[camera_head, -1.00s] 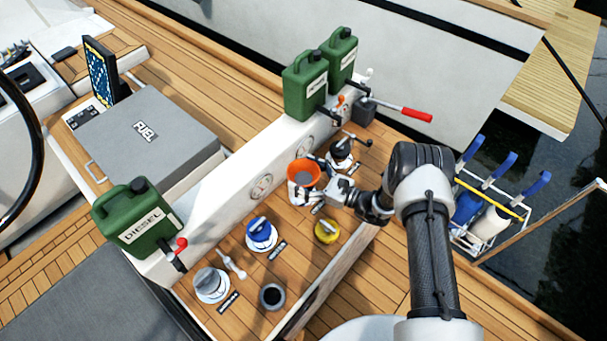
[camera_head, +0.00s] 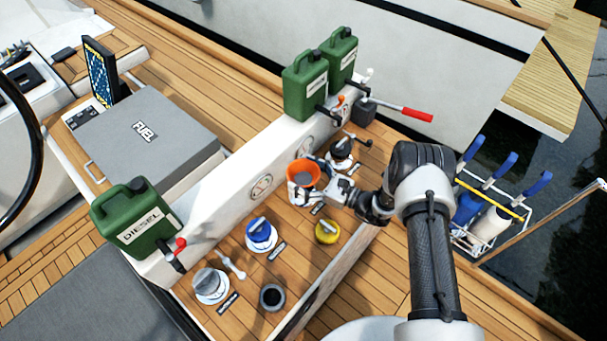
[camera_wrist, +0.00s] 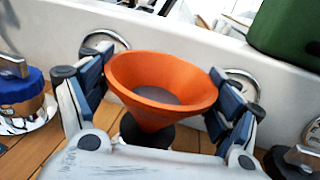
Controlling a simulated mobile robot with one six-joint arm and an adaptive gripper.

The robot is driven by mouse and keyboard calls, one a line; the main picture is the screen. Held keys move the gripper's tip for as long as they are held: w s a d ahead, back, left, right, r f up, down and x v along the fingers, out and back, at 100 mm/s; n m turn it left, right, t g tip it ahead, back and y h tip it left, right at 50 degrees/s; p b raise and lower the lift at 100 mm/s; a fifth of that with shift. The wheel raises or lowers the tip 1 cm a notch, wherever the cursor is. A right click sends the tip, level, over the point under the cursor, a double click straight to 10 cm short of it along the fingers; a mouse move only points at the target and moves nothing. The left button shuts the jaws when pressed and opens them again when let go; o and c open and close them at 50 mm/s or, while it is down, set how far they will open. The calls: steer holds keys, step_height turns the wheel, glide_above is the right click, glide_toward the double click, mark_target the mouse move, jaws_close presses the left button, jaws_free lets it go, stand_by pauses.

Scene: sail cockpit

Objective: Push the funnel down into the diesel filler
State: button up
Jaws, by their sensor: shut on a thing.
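The orange funnel (camera_head: 303,170) is upright in my gripper (camera_head: 302,188), above the deck in the row of fillers. In the wrist view, my gripper's blue-padded fingers (camera_wrist: 160,95) are shut on both sides of the funnel (camera_wrist: 158,75). A black part (camera_wrist: 146,134) shows below the cone. I cannot tell whether it is the spout or a neck, or how deep the funnel sits. The diesel filler's opening is hidden under the funnel and gripper. A yellow cap (camera_head: 327,231) lies on the deck nearby.
A blue-capped filler (camera_head: 261,233) and a black-capped one (camera_head: 341,152) flank the funnel. A grey-capped filler (camera_head: 210,284) and a dark cup (camera_head: 272,296) are nearer. The white coaming (camera_head: 235,190) runs behind, with a diesel can (camera_head: 137,218) and two more green cans.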

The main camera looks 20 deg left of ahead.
steer(key=shift+f+b, duration=0.6)
steer(key=o, duration=0.8)
steer(key=shift+d, duration=0.1)
steer(key=shift+s+d, duration=0.35)
steer(key=shift+d, duration=1.45)
steer(key=shift+s+d, duration=0.35)
steer(key=shift+d, duration=1.4)
steer(key=shift+s+d, duration=0.35)
steer(key=shift+d, duration=1.45)
steer(key=shift+r, duration=0.1)
